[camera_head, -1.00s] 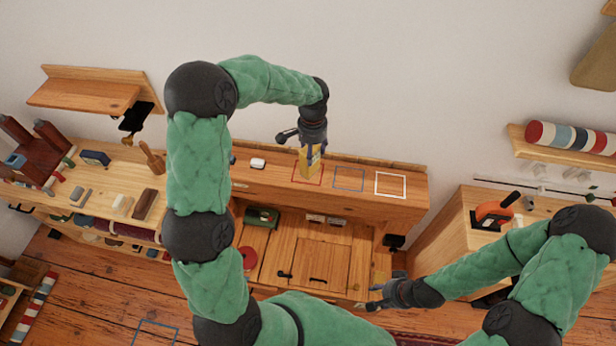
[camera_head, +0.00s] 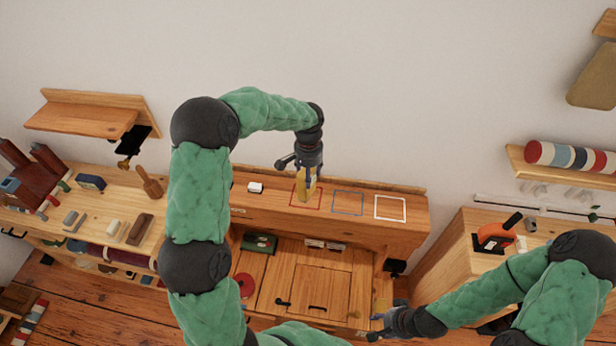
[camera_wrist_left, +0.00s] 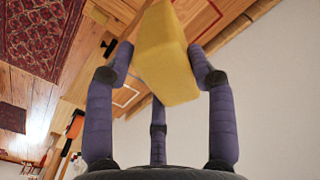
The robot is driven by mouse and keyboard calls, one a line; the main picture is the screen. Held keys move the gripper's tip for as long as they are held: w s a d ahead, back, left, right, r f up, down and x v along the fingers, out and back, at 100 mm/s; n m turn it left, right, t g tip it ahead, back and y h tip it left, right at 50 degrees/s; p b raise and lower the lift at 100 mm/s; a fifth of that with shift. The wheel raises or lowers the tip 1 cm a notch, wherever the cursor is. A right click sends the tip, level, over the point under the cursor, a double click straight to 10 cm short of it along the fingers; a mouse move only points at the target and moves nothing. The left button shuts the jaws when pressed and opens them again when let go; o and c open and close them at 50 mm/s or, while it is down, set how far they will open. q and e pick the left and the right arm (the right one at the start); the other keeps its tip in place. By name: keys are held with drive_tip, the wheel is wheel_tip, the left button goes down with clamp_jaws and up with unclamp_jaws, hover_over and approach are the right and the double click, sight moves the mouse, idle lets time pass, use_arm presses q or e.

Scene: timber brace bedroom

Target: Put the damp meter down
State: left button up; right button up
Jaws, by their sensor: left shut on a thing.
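The damp meter, a yellow block (camera_head: 304,191), is upright at the red outlined square (camera_head: 319,206) on the wooden bench top (camera_head: 272,196). It also shows large in the left wrist view (camera_wrist_left: 166,55), between the fingers. My left gripper (camera_head: 307,173) comes from above and is shut on the meter's upper part, hiding some of it. I cannot tell whether the meter's base touches the wood. My right gripper (camera_head: 382,325) is low in front of the bench, away from the meter; its jaws are too small to read.
A blue outlined square (camera_head: 348,203) and a white outlined square (camera_head: 390,208) lie to the right, both empty. A small white object (camera_head: 255,188) stands left of the red square. An orange-handled tool (camera_head: 496,236) is on the right bench. A wooden mallet (camera_head: 149,182) is at left.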

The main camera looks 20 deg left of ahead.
use_arm(q)
drive_tip(key=w+a+f+p, duration=0.2)
drive_tip(key=w+f, duration=0.3)
drive_tip(key=f, duration=0.4)
drive_tip(key=shift+w+a+f, duration=0.2)
drive_tip(key=shift+a, duration=0.15)
drive_tip(key=shift+f, duration=0.2)
drive_tip(key=o, duration=1.2)
drive_tip(key=shift+c, duration=0.2)
drive_tip(key=shift+r, duration=0.15)
